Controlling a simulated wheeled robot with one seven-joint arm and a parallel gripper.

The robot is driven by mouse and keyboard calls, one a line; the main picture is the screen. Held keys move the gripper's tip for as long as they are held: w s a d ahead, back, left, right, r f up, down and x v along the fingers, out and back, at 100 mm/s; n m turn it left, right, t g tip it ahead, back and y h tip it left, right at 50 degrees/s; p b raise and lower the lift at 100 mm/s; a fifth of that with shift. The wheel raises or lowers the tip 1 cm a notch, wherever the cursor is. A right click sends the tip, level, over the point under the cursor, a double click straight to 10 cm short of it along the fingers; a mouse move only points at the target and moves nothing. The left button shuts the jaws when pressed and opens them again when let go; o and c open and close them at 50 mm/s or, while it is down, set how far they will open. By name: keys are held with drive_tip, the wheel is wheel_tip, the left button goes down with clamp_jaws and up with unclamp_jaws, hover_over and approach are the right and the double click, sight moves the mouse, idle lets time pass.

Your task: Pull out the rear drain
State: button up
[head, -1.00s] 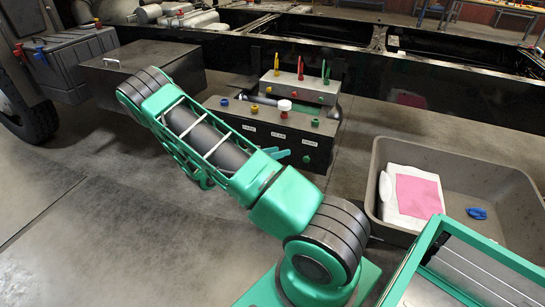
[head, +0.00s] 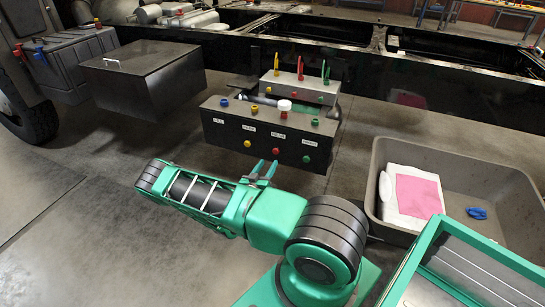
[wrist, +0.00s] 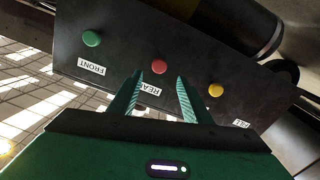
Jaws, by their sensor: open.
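The dark valve box (head: 225,140) hangs on the chassis, with yellow (head: 247,143), red (head: 276,152) and green (head: 306,159) knobs along its front face. The red knob sits below the label REAR and also shows in the wrist view (wrist: 160,67). My gripper (head: 265,166) is open and empty in front of the box. In the wrist view my gripper's fingertips (wrist: 159,75) lie to either side of the REAR label, just short of the red knob in the picture. I cannot tell the remaining depth. The green knob (wrist: 92,38) and yellow knob (wrist: 216,90) lie outside the fingers.
The box top carries blue, yellow, green and red fittings and a white cap (head: 284,105). A grey tub (head: 455,160) with a white container, a pink cloth and a blue item stands at right. A black box (head: 145,78) stands at left. Floor in front is clear.

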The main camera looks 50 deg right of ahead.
sight(275, 152)
drive_tip(key=x, duration=0.8)
drive_tip(key=shift+d, duration=0.1)
drive_tip(key=shift+c, duration=0.5)
